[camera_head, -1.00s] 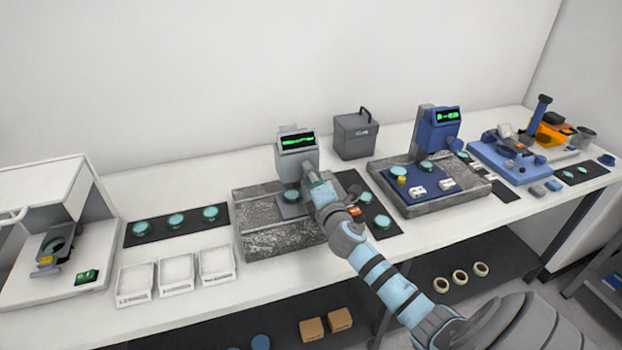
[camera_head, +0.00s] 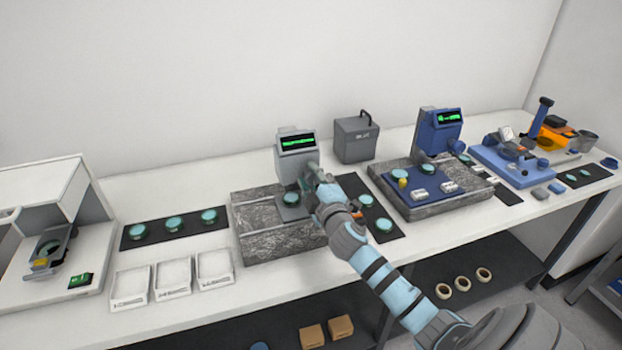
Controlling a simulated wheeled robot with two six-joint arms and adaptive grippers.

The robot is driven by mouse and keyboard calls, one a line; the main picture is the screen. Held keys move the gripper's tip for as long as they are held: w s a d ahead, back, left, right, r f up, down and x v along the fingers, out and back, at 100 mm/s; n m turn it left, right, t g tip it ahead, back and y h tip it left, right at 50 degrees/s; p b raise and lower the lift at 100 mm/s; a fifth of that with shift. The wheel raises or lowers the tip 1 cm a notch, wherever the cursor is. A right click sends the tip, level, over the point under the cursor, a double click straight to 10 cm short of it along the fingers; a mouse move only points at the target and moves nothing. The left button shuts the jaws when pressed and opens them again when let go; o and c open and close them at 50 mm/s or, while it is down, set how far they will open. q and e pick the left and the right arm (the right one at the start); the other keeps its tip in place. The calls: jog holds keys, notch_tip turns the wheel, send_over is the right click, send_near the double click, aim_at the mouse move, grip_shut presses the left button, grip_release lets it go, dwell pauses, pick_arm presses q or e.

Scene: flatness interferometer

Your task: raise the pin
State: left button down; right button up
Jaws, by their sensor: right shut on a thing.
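The grey measuring instrument (camera_head: 297,158) with a green-lit display stands at the back of a grey granite block (camera_head: 275,241) in the middle of the bench. A teal disc (camera_head: 291,199) lies under its head. My right gripper (camera_head: 312,178) is at the right side of the instrument's head, just above and right of the disc. It is shut on a small part there, apparently the pin, which is mostly hidden by the fingers and wrist. My left gripper is not in view.
A blue instrument (camera_head: 440,134) on a second granite block (camera_head: 432,208) stands to the right. A dark mat (camera_head: 156,236) with teal discs and several white trays (camera_head: 214,268) lie left. A grey box (camera_head: 356,139) stands behind.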

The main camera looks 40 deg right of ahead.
jog(key=shift+f, duration=0.15)
jog(key=o, duration=1.2)
jog(key=shift+c, duration=0.2)
jog(key=shift+s, duration=0.1)
jog(key=shift+s+a, duration=0.1)
jog(key=shift+s, duration=0.2)
jog(key=v, duration=1.1)
jog(key=shift+s, duration=0.1)
